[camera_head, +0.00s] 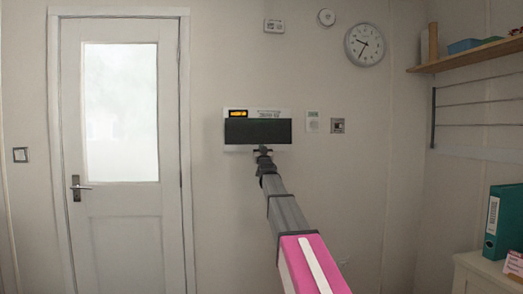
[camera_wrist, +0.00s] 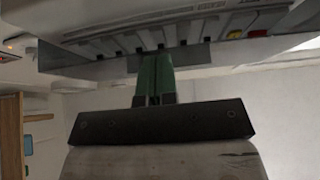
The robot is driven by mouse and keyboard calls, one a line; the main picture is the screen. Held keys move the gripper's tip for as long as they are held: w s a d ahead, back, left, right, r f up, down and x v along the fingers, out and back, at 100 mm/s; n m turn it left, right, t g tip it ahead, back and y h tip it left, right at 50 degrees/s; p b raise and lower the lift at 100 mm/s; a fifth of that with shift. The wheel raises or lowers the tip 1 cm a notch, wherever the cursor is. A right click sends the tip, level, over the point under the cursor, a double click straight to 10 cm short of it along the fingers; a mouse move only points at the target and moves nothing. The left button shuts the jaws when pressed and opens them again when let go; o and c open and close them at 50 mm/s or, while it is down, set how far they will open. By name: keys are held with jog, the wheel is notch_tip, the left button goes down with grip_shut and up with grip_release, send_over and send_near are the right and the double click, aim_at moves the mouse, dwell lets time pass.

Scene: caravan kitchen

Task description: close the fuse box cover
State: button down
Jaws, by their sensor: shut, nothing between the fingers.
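The fuse box (camera_head: 232,147) is a white box on the wall right of the door, with a wide dark panel (camera_head: 268,131) across its front. I cannot tell whether this panel is the cover or the opening. In the wrist view the fuse box (camera_wrist: 215,25) fills the top, close up, with a row of pale switches and red and yellow parts at its right. A grey strip (camera_wrist: 112,69) runs along its near edge. My gripper (camera_head: 263,151) is at the box's lower edge; its green fingers (camera_wrist: 154,62) are together and empty, overlapping the strip. Contact is unclear.
A white door (camera_head: 122,210) is to the left. A shelf (camera_head: 470,52) and a cabinet with a teal binder (camera_head: 504,222) are at the right. The wall below the box looks clear.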

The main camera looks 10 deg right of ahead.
jog(key=shift+r, duration=0.3)
